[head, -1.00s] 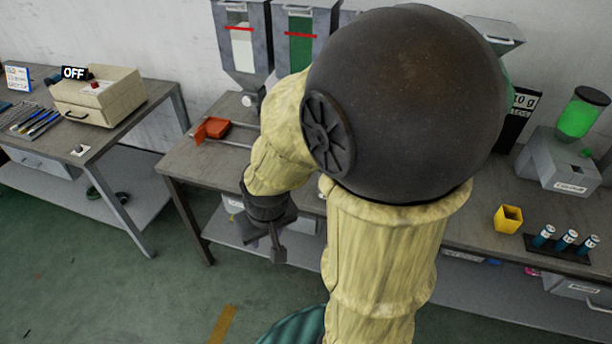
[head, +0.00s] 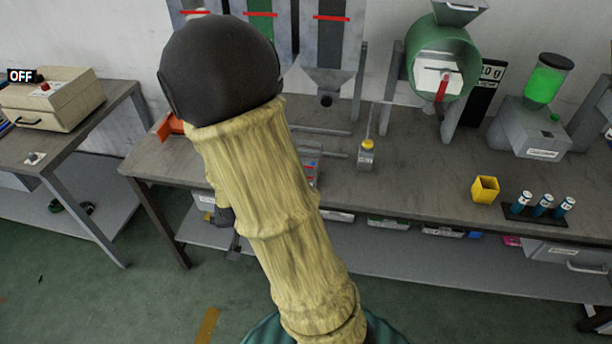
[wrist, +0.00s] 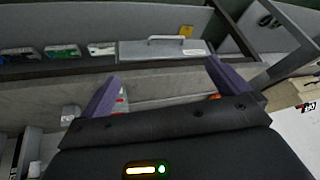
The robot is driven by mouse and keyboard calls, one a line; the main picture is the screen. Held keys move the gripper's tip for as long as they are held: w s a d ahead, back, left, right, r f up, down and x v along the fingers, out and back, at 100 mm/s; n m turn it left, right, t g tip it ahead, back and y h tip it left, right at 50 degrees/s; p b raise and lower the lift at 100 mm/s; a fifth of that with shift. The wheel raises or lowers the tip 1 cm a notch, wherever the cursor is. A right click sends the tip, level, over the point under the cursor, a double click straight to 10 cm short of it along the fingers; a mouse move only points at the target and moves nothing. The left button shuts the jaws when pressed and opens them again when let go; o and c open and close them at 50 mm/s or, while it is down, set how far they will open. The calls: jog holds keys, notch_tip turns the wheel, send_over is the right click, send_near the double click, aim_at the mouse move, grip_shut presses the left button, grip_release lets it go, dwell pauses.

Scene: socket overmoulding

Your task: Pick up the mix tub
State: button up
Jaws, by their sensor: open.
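A small yellow open-topped tub (head: 484,190) stands upright on the right part of the bench in the head view, left of the blue-capped vials. It is the thing that looks most like the mix tub, though no label on it can be read. My gripper (wrist: 164,88) is open, with nothing seen between its two purple fingers in the wrist view. In the head view my arm hides most of the gripper, which is at the bench's front left, far from the yellow tub. The yellow tub is not seen in the wrist view.
A rack of blue-capped vials (head: 540,209) stands beside the tub. Behind are hoppers, a green drum (head: 442,60) and a grey machine (head: 528,128). An orange-red object (head: 167,127) is partly hidden by my arm.

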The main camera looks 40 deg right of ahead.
jog(key=d+f+m+t+h+b, duration=0.2)
jog(key=d+f+t+h+b, duration=0.1)
jog(key=d, duration=0.5)
jog(key=w+d+f+m+t+h+b, duration=0.1)
jog(key=d+f+m+t+h+b, duration=0.1)
jog(key=d+f+h+b, duration=0.4)
jog(key=shift+d+f+t+h, duration=0.4)
jog(key=shift+d+t+h, duration=0.2)
jog(key=shift+d+h, duration=0.8)
jog(key=shift+w+a, duration=0.15)
jog(key=p+x, duration=0.1)
jog(key=x, duration=1.1)
jog(key=shift+r, duration=0.15)
jog(key=shift+p+x, duration=0.45)
jog(key=shift+x, duration=2.15)
